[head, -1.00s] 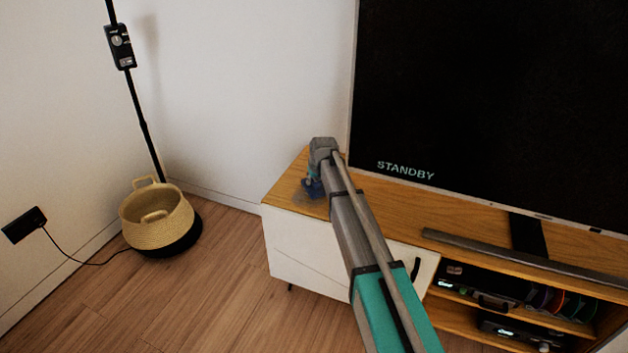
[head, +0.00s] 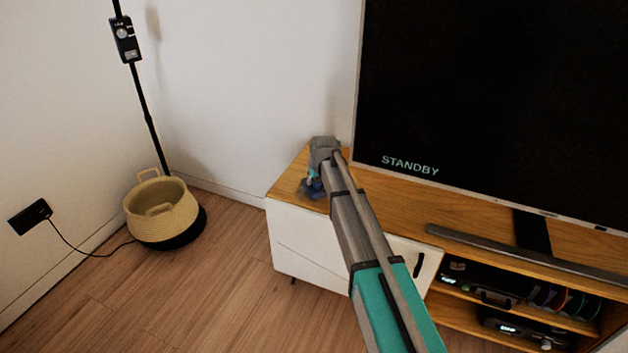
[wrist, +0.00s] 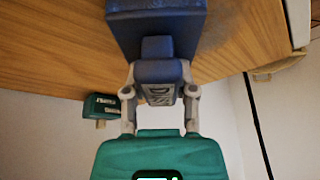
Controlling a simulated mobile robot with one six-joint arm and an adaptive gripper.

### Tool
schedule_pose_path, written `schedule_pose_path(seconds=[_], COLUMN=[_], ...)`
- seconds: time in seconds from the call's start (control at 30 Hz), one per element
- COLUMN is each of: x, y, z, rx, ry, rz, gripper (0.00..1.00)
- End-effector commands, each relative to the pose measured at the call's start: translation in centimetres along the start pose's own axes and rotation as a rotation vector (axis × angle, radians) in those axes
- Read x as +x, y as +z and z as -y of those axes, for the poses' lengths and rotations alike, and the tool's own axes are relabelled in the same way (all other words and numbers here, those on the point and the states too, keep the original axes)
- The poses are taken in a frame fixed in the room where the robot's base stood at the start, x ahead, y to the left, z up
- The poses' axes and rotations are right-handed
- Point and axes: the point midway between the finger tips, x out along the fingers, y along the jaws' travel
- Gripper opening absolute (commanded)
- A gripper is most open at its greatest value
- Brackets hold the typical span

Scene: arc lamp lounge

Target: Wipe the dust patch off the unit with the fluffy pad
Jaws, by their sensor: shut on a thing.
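My gripper (wrist: 160,88) is shut on the handle of the fluffy pad (wrist: 155,30), a dark blue block with a lettered grip. In the head view, the pad (head: 312,188) is a small blue-grey shape below my gripper (head: 315,174), at the left end of the unit (head: 295,182). In the wrist view the pad is over the unit's wooden top (wrist: 50,45); I cannot tell whether it touches. A faint greyish smudge shows around the pad, but I cannot clearly separate dust from pad. My gripper and the pad hide the surface beneath them.
A large TV (head: 480,100) stands on the unit, with a soundbar (head: 520,253) in front. A woven basket (head: 162,215) and a lamp pole (head: 146,115) stand on the floor to the left. The wall is close behind the unit.

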Motion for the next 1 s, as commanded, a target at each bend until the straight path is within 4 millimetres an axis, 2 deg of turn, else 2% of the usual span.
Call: schedule_pose_path(seconds=[0.6,1.0], x=[-0.7,-0.7], y=[2.4,2.5], z=[2.4,2.6], rx=[-0.001,0.0], ry=[0.0,-0.002], rz=[0.001,0.004], gripper=[0.0,0.0])
